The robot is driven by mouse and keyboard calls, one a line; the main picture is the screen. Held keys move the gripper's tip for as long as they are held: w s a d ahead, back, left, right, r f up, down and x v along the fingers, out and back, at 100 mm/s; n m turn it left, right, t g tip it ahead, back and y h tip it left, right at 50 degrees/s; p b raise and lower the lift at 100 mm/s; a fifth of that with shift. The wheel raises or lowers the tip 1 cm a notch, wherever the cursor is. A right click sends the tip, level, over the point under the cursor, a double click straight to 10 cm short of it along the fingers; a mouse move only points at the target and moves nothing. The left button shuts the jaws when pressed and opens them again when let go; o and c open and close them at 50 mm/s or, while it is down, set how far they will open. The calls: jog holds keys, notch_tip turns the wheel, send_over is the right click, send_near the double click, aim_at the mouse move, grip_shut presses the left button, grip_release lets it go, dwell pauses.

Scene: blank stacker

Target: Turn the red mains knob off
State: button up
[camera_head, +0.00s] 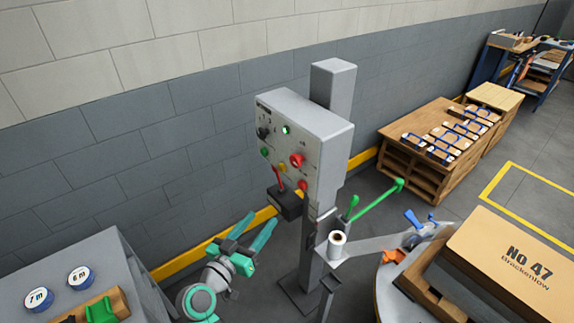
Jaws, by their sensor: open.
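The red mains knob (297,160) is on the front of the grey control box (310,128), right of the middle of the panel. Its exact angle is too small to tell. My gripper (262,225) is in front of and below the box, to the left of its post. Its two teal fingers are apart with nothing between them. It does not touch the knob.
A black knob (263,132), small coloured buttons and a red-handled lever (278,178) share the panel. A green lever (380,204) sticks out right of the post. A cardboard box (515,250) stands at lower right, a grey bench (75,262) at lower left.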

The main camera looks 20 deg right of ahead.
aim_at(294, 161)
notch_tip(294, 161, up, 16)
jog(key=m+g+h, duration=0.4)
jog(key=m+g, duration=0.2)
jog(key=m, duration=0.3)
jog(key=x, duration=1)
jog(key=shift+w+d+r, duration=0.25)
jog(key=c, duration=1.1)
jog(key=shift+o, duration=0.2)
